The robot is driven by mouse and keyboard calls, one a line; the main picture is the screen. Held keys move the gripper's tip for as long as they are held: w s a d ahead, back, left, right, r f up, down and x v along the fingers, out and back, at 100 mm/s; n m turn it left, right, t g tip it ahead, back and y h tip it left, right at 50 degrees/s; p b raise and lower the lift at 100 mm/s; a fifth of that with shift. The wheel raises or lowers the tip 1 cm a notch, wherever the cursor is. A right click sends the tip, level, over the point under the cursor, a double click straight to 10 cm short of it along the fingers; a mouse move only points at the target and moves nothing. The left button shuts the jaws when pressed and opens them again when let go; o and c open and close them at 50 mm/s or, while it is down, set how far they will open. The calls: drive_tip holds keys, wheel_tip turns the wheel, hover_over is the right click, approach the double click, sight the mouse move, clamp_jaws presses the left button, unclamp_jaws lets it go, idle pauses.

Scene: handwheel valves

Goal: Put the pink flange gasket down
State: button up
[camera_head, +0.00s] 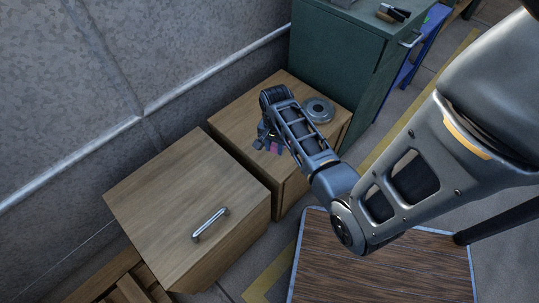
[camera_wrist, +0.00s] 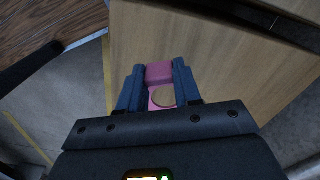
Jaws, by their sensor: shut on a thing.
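The pink flange gasket (camera_wrist: 158,72) shows between my gripper's two blue-grey fingers in the wrist view, with a round tan patch in its middle that looks like wood seen through its hole. My gripper (camera_wrist: 158,88) is shut on it. In the head view my gripper (camera_head: 267,144) is over the front part of the far wooden cabinet (camera_head: 233,117), and a bit of pink gasket (camera_head: 274,149) shows beside the fingers. My wrist hides most of it there. I cannot tell whether the gasket touches the cabinet top.
A grey round metal part (camera_head: 318,109) lies on the same cabinet top, right of my wrist. A nearer wooden cabinet (camera_head: 165,190) has a metal handle (camera_head: 210,224) on top. A green cabinet (camera_head: 345,45) stands behind. The far cabinet's left top is clear.

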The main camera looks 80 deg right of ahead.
sight(270, 161)
drive_tip(key=shift+w+a+f, duration=0.4)
drive_tip(key=shift+w+f, duration=0.1)
drive_tip(key=shift+w, duration=0.2)
drive_tip(key=shift+f+b, duration=0.5)
drive_tip(key=shift+f, duration=1.55)
drive_tip(key=shift+f, duration=0.1)
drive_tip(key=o, duration=1)
wheel_tip(270, 161, up, 12)
drive_tip(key=p, duration=0.3)
drive_tip(key=s+a+r+n+t+h, duration=0.25)
drive_tip(key=a+n, duration=0.25)
drive_tip(key=a, duration=0.4)
drive_tip(key=s+a+r+n+t+h, duration=0.15)
drive_tip(key=a+n+t, duration=0.35)
drive_tip(key=a, duration=0.5)
drive_tip(key=s+a+r+n+t+y, duration=0.1)
drive_tip(key=s+a+r+n+t, duration=0.1)
drive_tip(key=r, duration=0.5)
drive_tip(key=s+a+r+n+t+y, duration=0.1)
drive_tip(key=s+a+r+n+t, duration=0.2)
drive_tip(key=r, duration=0.5)
drive_tip(key=s+a+r+n+t+y, duration=0.2)
drive_tip(key=a+r+n, duration=0.2)
drive_tip(key=r, duration=0.4)
drive_tip(key=shift+s+a+r+n+t, duration=0.2)
drive_tip(key=shift+a+n+t, duration=0.1)
drive_tip(key=shift+n, duration=0.1)
